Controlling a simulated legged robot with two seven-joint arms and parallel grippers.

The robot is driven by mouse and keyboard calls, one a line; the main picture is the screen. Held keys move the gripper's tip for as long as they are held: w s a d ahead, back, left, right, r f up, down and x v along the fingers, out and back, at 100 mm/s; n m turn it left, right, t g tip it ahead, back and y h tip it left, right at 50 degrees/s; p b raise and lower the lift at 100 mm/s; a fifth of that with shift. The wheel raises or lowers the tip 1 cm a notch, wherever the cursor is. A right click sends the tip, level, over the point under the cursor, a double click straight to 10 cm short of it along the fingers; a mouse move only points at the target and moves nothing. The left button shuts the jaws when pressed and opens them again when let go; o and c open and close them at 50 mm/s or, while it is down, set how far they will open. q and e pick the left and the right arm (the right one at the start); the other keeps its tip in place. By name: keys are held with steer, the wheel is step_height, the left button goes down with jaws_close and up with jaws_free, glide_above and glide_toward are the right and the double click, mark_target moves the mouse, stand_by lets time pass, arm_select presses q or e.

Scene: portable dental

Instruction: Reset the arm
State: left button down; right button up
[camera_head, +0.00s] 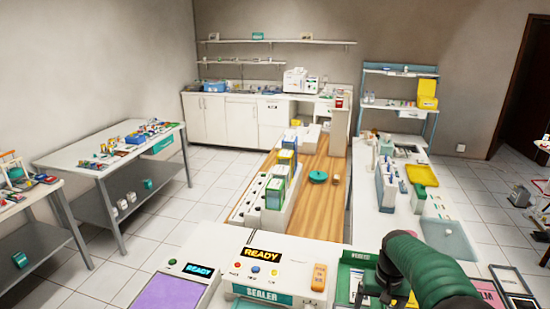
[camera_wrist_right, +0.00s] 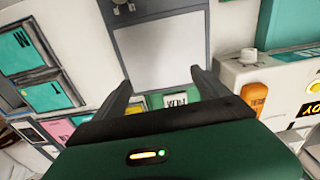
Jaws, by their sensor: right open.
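My right arm (camera_head: 430,266), green and black, comes in from the lower right in the head view and bends down over the near counter. My right gripper (camera_wrist_right: 160,79) shows in the wrist view with its two dark fingers spread apart and nothing between them. Past the fingertips lies a pale grey panel with a dark frame (camera_wrist_right: 160,50). Small green and yellow labelled items show low between the fingers, partly hidden by the gripper body. In the head view the right fingers are small and partly hidden by the arm. My left gripper is not in view.
A white sealer (camera_head: 270,268) with a lit READY sign stands left of my right arm. A green tray (camera_head: 357,258) is beside the arm. A wooden counter (camera_head: 318,205) with boxes lies ahead. Side tables (camera_head: 90,155) are at left; tiled floor between is clear.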

steer(key=s+a+n+t, duration=0.1)
steer(key=s+a, duration=0.3)
steer(key=s, duration=0.7)
steer(key=s+a+f+n+t, duration=0.1)
steer(key=s+a, duration=0.2)
steer(key=s, duration=0.8)
steer(key=shift+a, duration=0.4)
steer(key=shift+s, duration=0.15)
